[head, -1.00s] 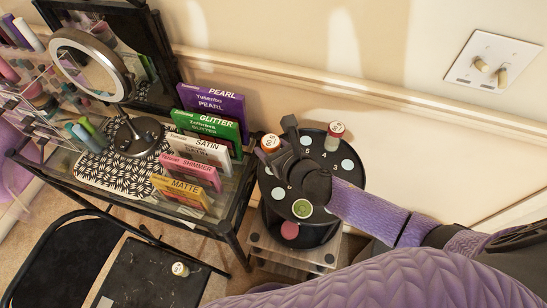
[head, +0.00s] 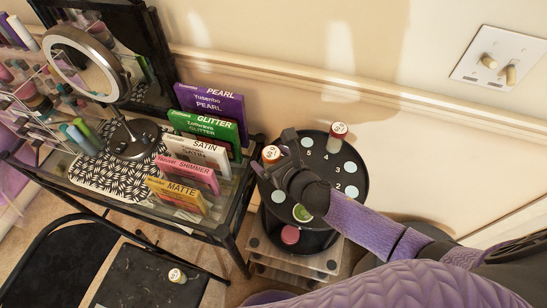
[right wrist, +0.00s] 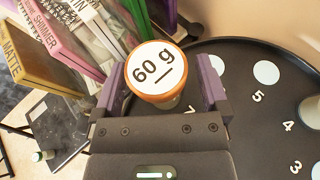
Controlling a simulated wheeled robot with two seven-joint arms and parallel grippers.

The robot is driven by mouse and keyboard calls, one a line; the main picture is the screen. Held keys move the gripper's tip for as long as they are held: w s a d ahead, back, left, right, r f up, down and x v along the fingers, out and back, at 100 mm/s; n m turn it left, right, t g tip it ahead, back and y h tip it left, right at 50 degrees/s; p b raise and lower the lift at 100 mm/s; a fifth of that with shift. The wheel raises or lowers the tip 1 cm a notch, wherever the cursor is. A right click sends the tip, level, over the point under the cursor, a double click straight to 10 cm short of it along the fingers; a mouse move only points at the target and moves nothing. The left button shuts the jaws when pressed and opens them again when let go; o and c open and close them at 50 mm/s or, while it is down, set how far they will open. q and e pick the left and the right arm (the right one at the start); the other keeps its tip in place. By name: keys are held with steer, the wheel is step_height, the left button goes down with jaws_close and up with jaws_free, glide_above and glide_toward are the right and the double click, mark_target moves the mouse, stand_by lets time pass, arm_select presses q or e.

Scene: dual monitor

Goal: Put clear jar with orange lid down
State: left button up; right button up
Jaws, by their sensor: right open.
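The clear jar with the orange lid (head: 271,154) stands at the left edge of the round black tray (head: 355,187). In the right wrist view its orange-rimmed lid (right wrist: 153,68), with a white "60 g" label, lies between my right gripper's fingers. My right gripper (head: 274,153) is open, with one finger on each side of the jar; its fingers also show in the right wrist view (right wrist: 160,82). The jar's base is mostly hidden, so its contact with the tray is unclear. My left gripper is out of view.
A pink-lidded jar (head: 290,235) sits on the tier below. Upright colour boxes (head: 197,155) stand close on the left. Numbered white spots are empty.

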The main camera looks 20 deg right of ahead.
steer(key=shift+s+d+r, duration=0.1)
steer(key=shift+s+r, duration=0.15)
steer(key=shift+r, duration=0.05)
steer(key=p+v, duration=0.2)
steer(key=v, duration=0.9)
steer(key=shift+p, duration=0.3)
steer(key=shift+s, duration=0.25)
